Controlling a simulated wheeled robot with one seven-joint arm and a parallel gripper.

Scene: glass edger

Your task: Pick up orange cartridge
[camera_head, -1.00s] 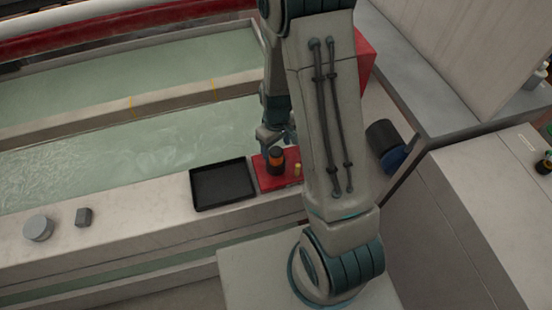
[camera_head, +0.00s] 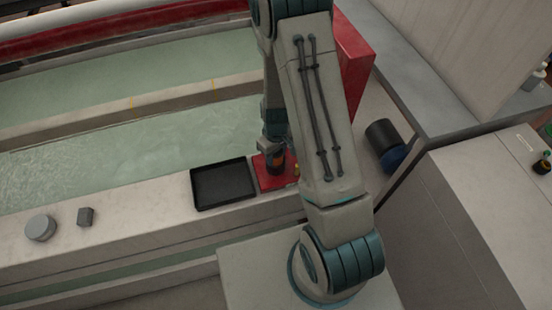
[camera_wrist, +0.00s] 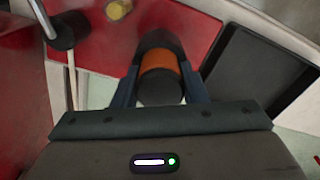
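The orange cartridge (camera_head: 275,161), black with an orange band, stands on a red mat (camera_head: 268,183) beside the black tray. In the wrist view the cartridge (camera_wrist: 161,68) is between the two fingers of my gripper (camera_wrist: 160,85). The fingers are spread on either side of it, and contact is not clearly visible. In the head view my gripper (camera_head: 274,146) is right over the cartridge, and its fingertips are partly hidden by my arm and the cartridge.
A black tray (camera_head: 197,204) lies just left of the red mat; its rim (camera_wrist: 226,52) shows in the wrist view. A small yellow object (camera_wrist: 118,9) is nearby on the red surface. A grey puck (camera_head: 40,228) and dark block (camera_head: 85,217) sit farther left on the ledge.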

